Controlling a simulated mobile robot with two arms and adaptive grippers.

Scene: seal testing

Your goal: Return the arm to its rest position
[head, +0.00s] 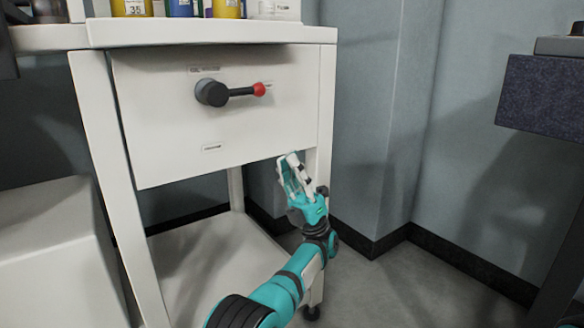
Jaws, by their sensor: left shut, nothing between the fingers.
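My left gripper (290,162) is shut and empty, its fingers pointing up. It is in front of the lower right corner of the white panel (170,140) on the white stand (328,110); I cannot tell whether it touches. My teal left arm comes up from the bottom middle of the head view. A dark round knob with a lever (238,92) ending in a red ball is on the panel, above and left of the gripper. My right gripper is not in view.
Yellow and blue containers (180,8) stand on the stand's top (210,32). A white box-like unit (55,250) is at the lower left. A dark speckled countertop (545,95) juts in at the right. Grey floor (420,285) is open between stand and wall.

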